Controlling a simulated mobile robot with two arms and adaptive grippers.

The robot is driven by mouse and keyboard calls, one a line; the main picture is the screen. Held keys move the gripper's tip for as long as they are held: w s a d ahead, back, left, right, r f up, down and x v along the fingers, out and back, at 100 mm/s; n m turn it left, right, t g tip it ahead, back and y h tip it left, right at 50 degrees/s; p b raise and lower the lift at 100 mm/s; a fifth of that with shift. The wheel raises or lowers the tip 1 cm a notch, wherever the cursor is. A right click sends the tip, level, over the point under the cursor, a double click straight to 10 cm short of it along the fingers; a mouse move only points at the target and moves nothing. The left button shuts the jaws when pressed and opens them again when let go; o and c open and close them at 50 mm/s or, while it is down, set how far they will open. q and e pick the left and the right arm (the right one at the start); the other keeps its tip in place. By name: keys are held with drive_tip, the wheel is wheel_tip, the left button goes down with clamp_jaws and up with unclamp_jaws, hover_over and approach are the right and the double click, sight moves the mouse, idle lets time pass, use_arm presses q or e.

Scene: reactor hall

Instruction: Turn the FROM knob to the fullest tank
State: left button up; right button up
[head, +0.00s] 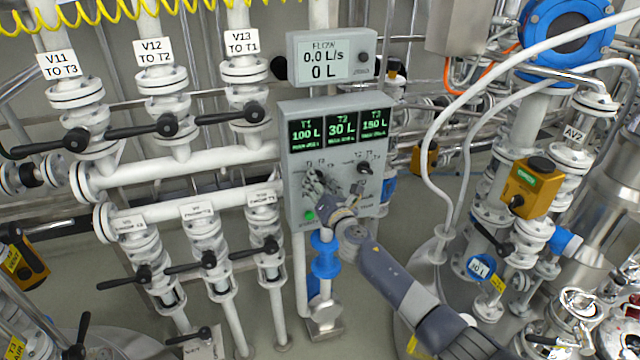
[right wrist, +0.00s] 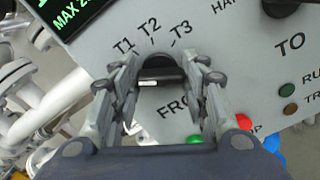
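The grey control panel (head: 290,165) carries three green displays. They read T1 100 L (head: 307,133), T2 30 L (head: 342,128) and T3 150 L (head: 375,123); T3 shows the highest figure. The dark FROM knob (right wrist: 161,72) sits below the labels T1, T2 and T3 in the right wrist view. The knob is largely hidden in the head view. My left gripper is not in view.
The TO knob (head: 363,168) is to the right on the same panel. A green button (head: 310,215) is low on the panel, and a red one (right wrist: 243,122) shows beside the fingers. A flow meter (head: 331,57) reads 0.0 L/s and 0 L. Valves and pipes (head: 180,175) crowd the left.

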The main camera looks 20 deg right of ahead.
drive_tip(key=shift+m, duration=0.3)
drive_tip(key=m+b, duration=0.3)
drive_tip(key=m, duration=2)
drive_tip(key=shift+f+b, duration=0.15)
drive_tip(key=shift+b, duration=0.15)
drive_tip(key=shift+m, duration=0.3)
drive_tip(key=o, duration=1)
drive_tip(key=shift+o, duration=0.2)
